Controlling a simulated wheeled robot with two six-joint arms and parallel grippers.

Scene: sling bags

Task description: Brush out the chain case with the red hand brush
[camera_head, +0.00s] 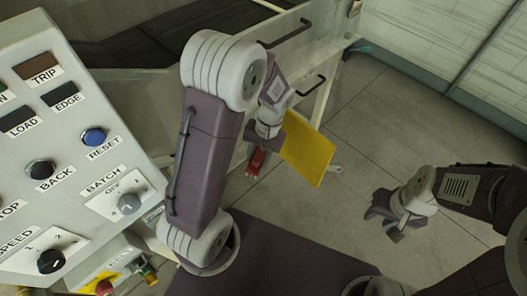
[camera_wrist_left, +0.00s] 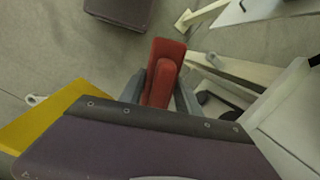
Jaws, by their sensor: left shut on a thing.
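The red hand brush (camera_head: 256,162) is in my left gripper (camera_head: 262,147), beside the machine's side and left of a yellow panel (camera_head: 307,154). In the left wrist view the red brush (camera_wrist_left: 166,60) sits between the two grey fingers of my left gripper (camera_wrist_left: 165,92), which are shut on it. Its bristles are not clearly visible. I cannot pick out the chain case for certain; a dark recess (camera_wrist_left: 218,103) shows in the pale frame right of the brush. My right gripper (camera_head: 385,213) hangs over open floor at the right; its jaw opening is unclear.
A control panel (camera_head: 75,150) with labelled buttons and knobs fills the left. The pale machine frame (camera_head: 310,45) with black handles (camera_head: 312,84) runs across the back. The yellow panel also shows in the left wrist view (camera_wrist_left: 45,118). Tiled floor (camera_head: 400,120) is clear to the right.

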